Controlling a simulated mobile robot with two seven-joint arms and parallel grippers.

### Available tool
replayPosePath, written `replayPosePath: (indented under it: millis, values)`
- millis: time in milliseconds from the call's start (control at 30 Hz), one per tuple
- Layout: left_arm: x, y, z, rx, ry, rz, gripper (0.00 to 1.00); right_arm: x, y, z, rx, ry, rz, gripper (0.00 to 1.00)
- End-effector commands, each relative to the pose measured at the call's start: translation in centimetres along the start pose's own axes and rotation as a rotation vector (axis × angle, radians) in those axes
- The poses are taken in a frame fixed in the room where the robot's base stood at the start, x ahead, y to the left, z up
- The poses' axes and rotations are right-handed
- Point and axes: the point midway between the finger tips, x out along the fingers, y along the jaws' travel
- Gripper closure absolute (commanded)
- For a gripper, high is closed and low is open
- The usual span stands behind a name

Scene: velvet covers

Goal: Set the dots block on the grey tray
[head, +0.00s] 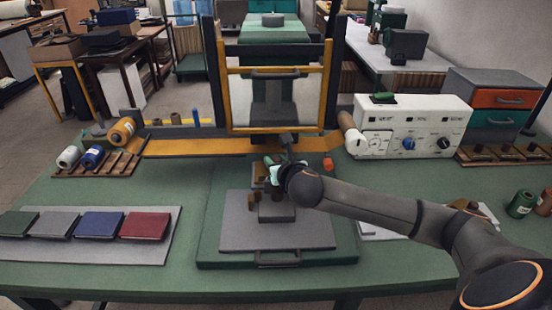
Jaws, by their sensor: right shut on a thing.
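My right gripper (271,180) is over the middle of the bench. It is shut on a small block (277,213) with a grey base and a brownish upper part. The gripper and wrist cover part of it, and no dots can be made out on its face. The block is over a flat grey plate (235,235) lying on a dark green base with a front handle. I cannot tell whether the block touches the plate. Another flat grey tray (95,255) lies at the left with several coloured covers in a row. My left gripper is out of view.
A press frame (328,95) with yellow bars stands behind the plate. A white control box (413,126) with knobs is at its right. Green bench top is clear between the left tray and the green base.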

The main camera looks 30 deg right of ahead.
Motion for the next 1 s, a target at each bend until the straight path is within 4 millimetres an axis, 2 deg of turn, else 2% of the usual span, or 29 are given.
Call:
replayPosePath:
  millis: [200, 233, 533, 833, 1000]
  values:
    - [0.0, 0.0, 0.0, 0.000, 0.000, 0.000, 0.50, 0.0, 0.0, 0.2, 0.001, -0.004, 0.001, 1.00]
    - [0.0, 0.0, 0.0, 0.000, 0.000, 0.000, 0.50, 0.0, 0.0, 0.2, 0.001, -0.004, 0.001, 0.63]
    - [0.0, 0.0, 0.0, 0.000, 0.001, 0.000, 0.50, 0.0, 0.0, 0.1, 0.001, -0.002, 0.001, 0.30]
    - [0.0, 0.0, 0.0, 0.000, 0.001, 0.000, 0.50, -0.2, 0.0, -0.1, 0.000, 0.002, 0.001, 0.30]
    - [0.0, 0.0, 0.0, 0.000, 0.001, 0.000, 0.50, -1.7, 0.0, 0.0, -0.001, 0.000, 0.001, 0.30]
